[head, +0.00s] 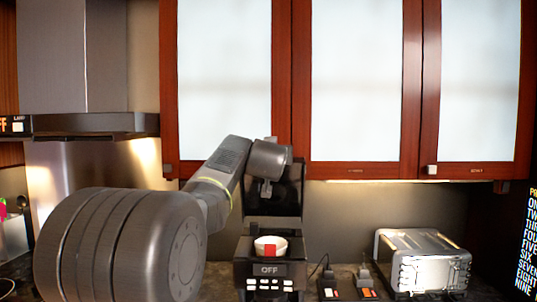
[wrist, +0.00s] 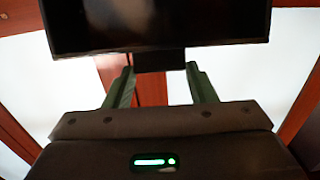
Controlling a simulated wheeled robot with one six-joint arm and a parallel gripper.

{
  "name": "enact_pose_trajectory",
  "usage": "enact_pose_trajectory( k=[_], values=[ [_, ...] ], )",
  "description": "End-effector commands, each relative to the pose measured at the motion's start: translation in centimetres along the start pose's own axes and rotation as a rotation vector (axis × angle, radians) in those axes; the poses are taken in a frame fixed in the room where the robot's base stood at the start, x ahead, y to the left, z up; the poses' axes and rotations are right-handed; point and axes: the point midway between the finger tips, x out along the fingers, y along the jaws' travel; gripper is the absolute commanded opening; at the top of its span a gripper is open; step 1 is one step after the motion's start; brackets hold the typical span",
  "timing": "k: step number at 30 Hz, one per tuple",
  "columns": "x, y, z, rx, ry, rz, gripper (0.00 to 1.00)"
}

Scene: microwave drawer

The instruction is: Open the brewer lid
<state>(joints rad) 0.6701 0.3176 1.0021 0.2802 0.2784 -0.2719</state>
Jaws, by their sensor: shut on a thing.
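My gripper (head: 266,190) is in front of the lid. In the wrist view the lid (wrist: 155,22) is a glossy dark panel. My gripper's fingers (wrist: 159,68) are on either side of the small dark tab (wrist: 158,60) at the lid's edge, shut on it.
Wall cabinets with white panels (head: 365,80) hang above and behind the brewer. A silver toaster (head: 425,262) stands on the counter to the right, with small dark items with red and white labels (head: 328,286) between. A range hood (head: 85,124) is at left.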

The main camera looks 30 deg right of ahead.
Motion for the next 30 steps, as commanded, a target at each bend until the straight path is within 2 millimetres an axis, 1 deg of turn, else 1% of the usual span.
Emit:
enact_pose_trajectory(
  k=[1, 8, 9, 11, 12, 20, 23, 26, 30],
  values=[
    [-0.3, 0.0, -0.9, -0.001, 0.017, 0.002, 0.10],
    [-0.3, 0.0, -1.0, 0.000, 0.018, 0.002, 0.10],
    [-0.3, 0.0, -1.0, 0.000, 0.018, 0.002, 0.53],
    [-0.3, 0.0, -0.9, 0.000, 0.017, 0.001, 0.64],
    [-0.3, 0.0, -0.8, 0.000, 0.015, 0.001, 0.72],
    [-0.1, 0.0, -0.4, 0.000, 0.007, 0.001, 0.73],
    [-0.4, 0.0, -0.3, 0.000, 0.007, 0.001, 0.73],
    [-1.3, 0.0, -0.2, 0.000, 0.008, 0.001, 0.73],
    [-3.6, 0.0, 0.0, 0.000, 0.008, 0.001, 0.73]
  ],
)
